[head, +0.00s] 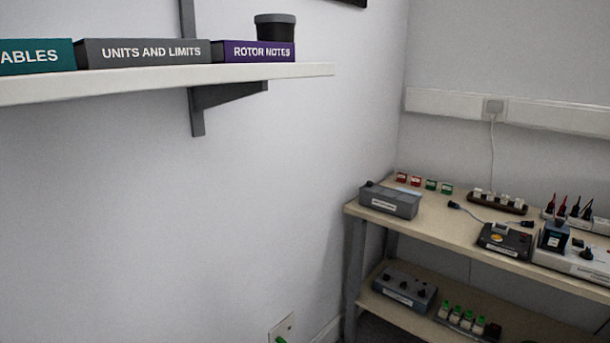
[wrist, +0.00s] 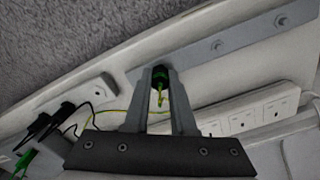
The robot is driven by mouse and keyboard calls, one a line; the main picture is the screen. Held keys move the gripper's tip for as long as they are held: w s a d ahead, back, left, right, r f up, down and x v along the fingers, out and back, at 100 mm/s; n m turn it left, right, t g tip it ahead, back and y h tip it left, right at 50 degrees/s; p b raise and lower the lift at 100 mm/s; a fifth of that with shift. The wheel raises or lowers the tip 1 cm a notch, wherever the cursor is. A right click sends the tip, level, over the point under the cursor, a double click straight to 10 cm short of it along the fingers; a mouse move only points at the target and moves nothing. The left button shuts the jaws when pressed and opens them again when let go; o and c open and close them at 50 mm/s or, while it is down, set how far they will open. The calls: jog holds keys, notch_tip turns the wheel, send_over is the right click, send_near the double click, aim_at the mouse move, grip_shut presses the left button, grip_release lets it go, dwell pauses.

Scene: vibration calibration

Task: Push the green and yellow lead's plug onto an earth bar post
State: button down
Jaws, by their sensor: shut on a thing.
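In the wrist view my gripper (wrist: 160,72) is shut on the green plug (wrist: 159,83) of the green and yellow lead. The lead (wrist: 118,112) hangs from the plug and runs off to the left. My fingertips are at the bar's left part. The fingers hide the plug's front, so I cannot tell whether it touches a post. My gripper and the earth bar are not seen in the head view.
A white socket strip (wrist: 250,115) lies to the right below the bar. Black plugs (wrist: 45,125) sit in a white socket plate on the left. In the head view a workbench (head: 440,220) with instruments stands right, and a shelf (head: 150,80) with labelled boxes is upper left.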

jog(key=shift+f, duration=0.15)
jog(key=c, duration=0.7)
grip_release()
jog(key=shift+o, duration=0.2)
jog(key=shift+r+p, duration=1.75)
jog(key=shift+r, duration=0.8)
